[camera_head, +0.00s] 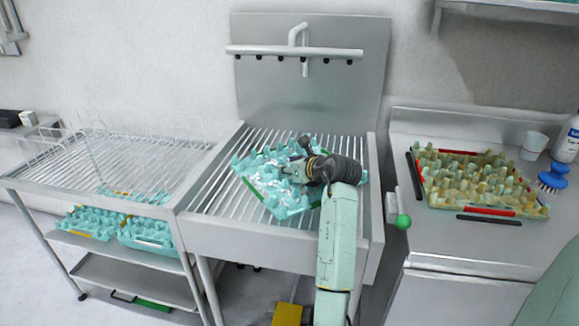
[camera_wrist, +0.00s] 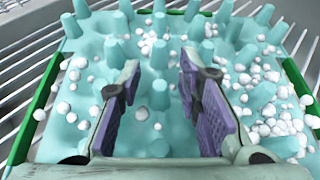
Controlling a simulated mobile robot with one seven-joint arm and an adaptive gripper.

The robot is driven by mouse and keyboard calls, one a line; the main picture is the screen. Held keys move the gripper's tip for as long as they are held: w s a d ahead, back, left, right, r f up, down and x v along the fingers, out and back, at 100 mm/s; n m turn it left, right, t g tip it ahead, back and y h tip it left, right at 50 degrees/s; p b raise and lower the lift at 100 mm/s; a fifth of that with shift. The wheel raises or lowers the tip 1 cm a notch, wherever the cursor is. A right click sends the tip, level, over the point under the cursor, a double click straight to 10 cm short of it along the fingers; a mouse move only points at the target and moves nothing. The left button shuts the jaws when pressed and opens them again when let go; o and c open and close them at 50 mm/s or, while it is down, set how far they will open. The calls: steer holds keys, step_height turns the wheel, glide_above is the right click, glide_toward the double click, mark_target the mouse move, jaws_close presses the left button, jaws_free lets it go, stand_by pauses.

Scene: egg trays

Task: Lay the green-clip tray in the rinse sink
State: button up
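The green-clip tray (camera_head: 282,207) is a teal tray with upright pegs and green strips on its edges. It lies on the slatted grate of the rinse sink (camera_head: 212,193), turned at an angle. In the wrist view the tray (camera_wrist: 75,45) fills most of the picture, with many small white balls or bubbles scattered over it. My gripper (camera_head: 288,170) is over the tray in the head view. In the wrist view my gripper (camera_wrist: 160,108) has its two purple-padded fingers wide apart, with teal pegs between them and nothing visibly pinched. Fingertip contact with the tray cannot be told.
A spray bar (camera_head: 290,51) stands behind the sink. The rack cart at left holds a wire rack (camera_head: 110,160) and teal trays (camera_head: 95,222) on its lower shelf. The right counter bears a soiled tray with red clips (camera_head: 488,211), a blue brush (camera_head: 553,178) and a cup (camera_head: 533,146).

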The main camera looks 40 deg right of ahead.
steer(key=b+v, duration=0.4)
steer(key=v, duration=0.8)
